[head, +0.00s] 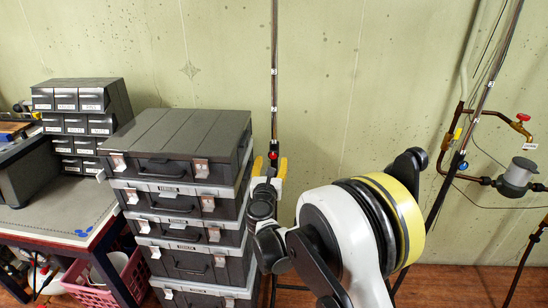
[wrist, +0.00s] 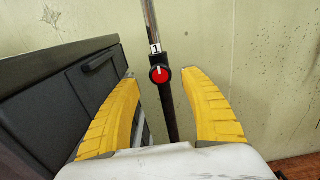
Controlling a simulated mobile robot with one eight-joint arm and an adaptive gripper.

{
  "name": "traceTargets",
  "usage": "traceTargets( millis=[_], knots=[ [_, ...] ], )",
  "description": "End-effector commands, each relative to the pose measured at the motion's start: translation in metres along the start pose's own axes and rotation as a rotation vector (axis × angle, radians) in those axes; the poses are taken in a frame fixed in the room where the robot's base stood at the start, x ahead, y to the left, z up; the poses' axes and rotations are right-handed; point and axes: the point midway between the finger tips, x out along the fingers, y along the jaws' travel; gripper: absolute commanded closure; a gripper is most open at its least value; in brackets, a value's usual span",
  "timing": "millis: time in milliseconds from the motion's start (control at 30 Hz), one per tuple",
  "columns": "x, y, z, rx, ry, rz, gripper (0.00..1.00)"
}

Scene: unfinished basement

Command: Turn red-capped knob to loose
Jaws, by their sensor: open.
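The red-capped knob (wrist: 159,75) is a round black knob with a red face and a white mark, on a vertical pole just below a label reading 1. In the wrist view it sits between and beyond the two yellow fingers of my gripper (wrist: 160,76), which are open with nothing between them. In the head view the knob (head: 273,155) shows small on the thin pole (head: 274,60), with my gripper (head: 270,168) close to it. I cannot tell whether a finger touches the knob.
Stacked dark cases (head: 180,140) stand close left of my gripper; a case also fills the left of the wrist view (wrist: 60,95). A drawer cabinet (head: 83,110) stands on a table at left. Another pole and piping with a red valve handle (head: 523,117) are at right. A wall is behind.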

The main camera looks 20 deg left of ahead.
Motion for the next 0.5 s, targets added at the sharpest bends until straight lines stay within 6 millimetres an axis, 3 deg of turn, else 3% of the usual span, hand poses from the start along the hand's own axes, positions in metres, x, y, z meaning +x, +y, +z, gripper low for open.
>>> traceTargets(
  millis=[200,500],
  knots=[
    [0.035,0.000,-0.002,-0.001,0.000,-0.001,0.47],
    [0.048,0.000,0.001,-0.002,0.000,0.000,0.47]
  ],
)
